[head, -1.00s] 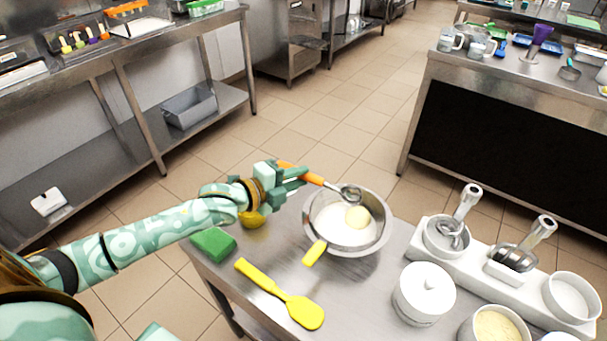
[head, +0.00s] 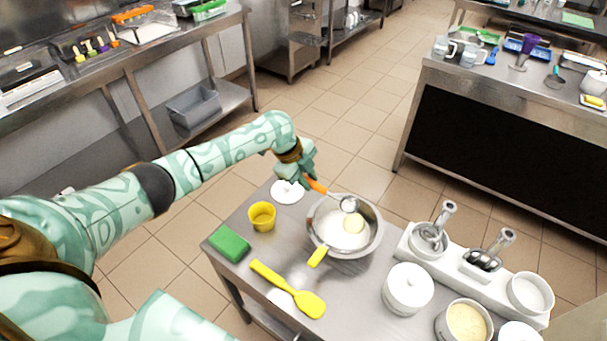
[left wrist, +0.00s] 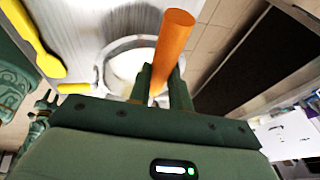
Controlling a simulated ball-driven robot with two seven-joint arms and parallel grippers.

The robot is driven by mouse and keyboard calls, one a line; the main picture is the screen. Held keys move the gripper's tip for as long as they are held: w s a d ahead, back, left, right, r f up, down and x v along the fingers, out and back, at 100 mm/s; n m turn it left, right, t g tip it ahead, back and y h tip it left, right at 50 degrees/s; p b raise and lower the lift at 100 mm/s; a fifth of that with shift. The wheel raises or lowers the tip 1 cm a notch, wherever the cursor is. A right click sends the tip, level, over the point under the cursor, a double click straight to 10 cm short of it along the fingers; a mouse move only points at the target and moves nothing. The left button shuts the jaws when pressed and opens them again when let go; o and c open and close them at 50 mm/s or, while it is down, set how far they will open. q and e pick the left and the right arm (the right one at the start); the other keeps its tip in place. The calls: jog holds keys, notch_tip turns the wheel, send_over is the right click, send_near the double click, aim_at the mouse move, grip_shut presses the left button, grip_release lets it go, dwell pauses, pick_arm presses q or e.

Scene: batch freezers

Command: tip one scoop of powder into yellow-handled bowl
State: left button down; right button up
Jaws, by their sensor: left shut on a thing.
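The metal bowl with the yellow handle (head: 374,246) stands on the steel table. White contents and a pale yellow mound (head: 354,223) show inside it. My left gripper (head: 308,180) is shut on the orange handle of a scoop (head: 318,187), above the bowl's far left side. The scoop's metal head (head: 349,204) is over the inside of the bowl; whether it holds powder is too small to tell. In the left wrist view, the orange handle (left wrist: 173,45) stands between my left gripper's fingers (left wrist: 160,88), with the bowl (left wrist: 108,62) behind. My right gripper is not in view.
A yellow spatula (head: 290,291), green sponge (head: 229,243), yellow cup (head: 262,217) and white dish (head: 287,192) lie left of the bowl. A lidded white pot (head: 407,290), a tub of yellowish powder (head: 466,322) and a white utensil rack (head: 463,266) stand right.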

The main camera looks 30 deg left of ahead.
pick_arm(q)
jog(key=shift+w+d+r+g, duration=0.15)
jog(key=shift+w+g, duration=0.2)
jog(key=shift+g, duration=0.35)
jog(key=shift+w+g+b, duration=0.1)
jog(key=shift+g+b, duration=0.35)
jog(key=shift+g, duration=0.05)
jog(key=shift+w+f+g+y+b, duration=0.15)
jog(key=shift+f+g+y+b, duration=0.2)
jog(key=shift+b, duration=0.3)
jog(key=shift+r+p, duration=0.7)
jog(key=shift+r, duration=0.05)
jog(key=shift+r+p, duration=0.35)
jog(key=shift+r, duration=0.05)
jog(key=shift+s+r+p, duration=0.2)
jog(key=shift+r+p, duration=0.1)
jog(key=shift+r, duration=0.1)
jog(key=shift+w, duration=0.1)
jog(key=shift+f, duration=0.1)
